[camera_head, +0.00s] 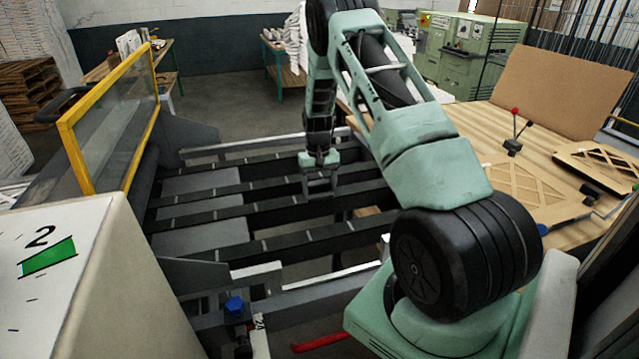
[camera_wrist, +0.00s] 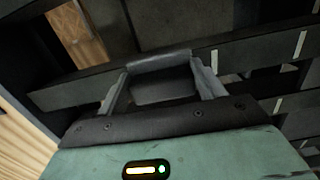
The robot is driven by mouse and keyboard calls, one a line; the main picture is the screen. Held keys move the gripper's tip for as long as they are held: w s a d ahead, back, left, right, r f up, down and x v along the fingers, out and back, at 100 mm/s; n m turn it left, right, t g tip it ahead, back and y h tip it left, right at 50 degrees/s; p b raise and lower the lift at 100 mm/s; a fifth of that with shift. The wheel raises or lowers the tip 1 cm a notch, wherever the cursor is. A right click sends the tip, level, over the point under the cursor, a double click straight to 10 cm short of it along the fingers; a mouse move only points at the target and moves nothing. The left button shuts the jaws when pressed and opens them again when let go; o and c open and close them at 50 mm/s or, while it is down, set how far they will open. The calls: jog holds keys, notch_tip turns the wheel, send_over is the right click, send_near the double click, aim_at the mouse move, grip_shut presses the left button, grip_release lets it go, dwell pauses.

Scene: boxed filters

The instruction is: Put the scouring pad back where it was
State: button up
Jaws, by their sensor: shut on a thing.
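My gripper (camera_head: 320,188) hangs over the dark slatted conveyor frame (camera_head: 290,209) in the middle of the head view, pointing down. In the wrist view, its two grey fingers stand apart with a dark grey slab between their tips. This slab appears to be the scouring pad (camera_wrist: 160,62), and the gripper is shut on it. In the head view the pad is too small and dark to tell from the fingers. I cannot tell how high it is above the slats.
A wooden worktop (camera_head: 475,125) with wooden lattice filter frames (camera_head: 520,190) and a red-knobbed lever (camera_head: 514,140) is at right. A yellow-framed guard (camera_head: 110,125) stands at left. A white cabinet marked 2 (camera_head: 110,290) is at front left. Open gaps lie between the slats.

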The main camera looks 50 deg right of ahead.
jog(key=shift+f, duration=0.15)
jog(key=o, duration=1.3)
